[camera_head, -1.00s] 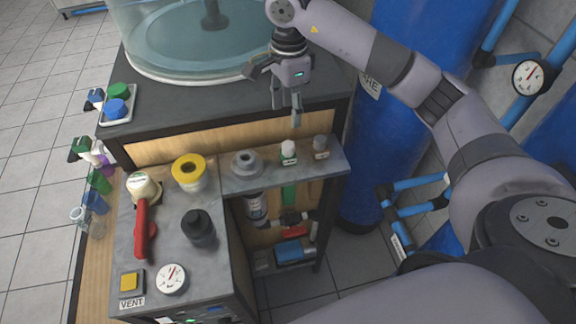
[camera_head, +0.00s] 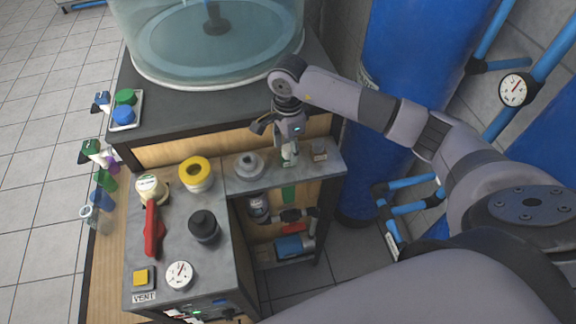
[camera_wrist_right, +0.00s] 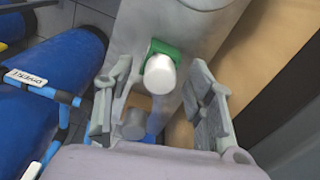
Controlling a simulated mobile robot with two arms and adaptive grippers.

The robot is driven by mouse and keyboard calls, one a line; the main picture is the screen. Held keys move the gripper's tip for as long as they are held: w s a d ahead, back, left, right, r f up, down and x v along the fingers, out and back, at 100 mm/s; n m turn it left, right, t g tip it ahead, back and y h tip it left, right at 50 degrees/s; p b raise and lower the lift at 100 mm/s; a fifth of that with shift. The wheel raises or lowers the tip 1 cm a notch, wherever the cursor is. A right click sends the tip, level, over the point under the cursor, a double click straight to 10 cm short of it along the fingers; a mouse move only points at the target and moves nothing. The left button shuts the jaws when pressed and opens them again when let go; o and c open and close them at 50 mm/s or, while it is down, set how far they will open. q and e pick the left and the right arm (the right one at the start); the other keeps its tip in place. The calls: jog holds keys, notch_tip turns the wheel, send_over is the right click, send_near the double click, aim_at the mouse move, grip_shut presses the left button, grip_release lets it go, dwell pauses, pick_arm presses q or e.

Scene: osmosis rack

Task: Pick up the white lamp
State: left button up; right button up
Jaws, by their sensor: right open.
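The white lamp (camera_wrist_right: 160,75) has a round white top and a green base. In the right wrist view it stands on the grey shelf (camera_wrist_right: 120,20), between the two fingers of my open right gripper (camera_wrist_right: 157,105). Neither finger appears to touch it. In the head view my right gripper (camera_head: 286,150) is low over the shelf and mostly hides the lamp. My left gripper is not in view.
A grey lamp (camera_head: 319,150) stands close to the right of my right gripper, and a grey round fitting (camera_head: 249,166) to its left. A large clear tank (camera_head: 210,45) is behind. Blue cylinders (camera_head: 405,70) stand at right.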

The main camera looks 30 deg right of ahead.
jog(key=c, duration=1)
jog(key=shift+o, duration=0.2)
jog(key=shift+r, duration=0.15)
notch_tip(320, 180, up, 28)
jog(key=b, duration=0.3)
dwell(0.3)
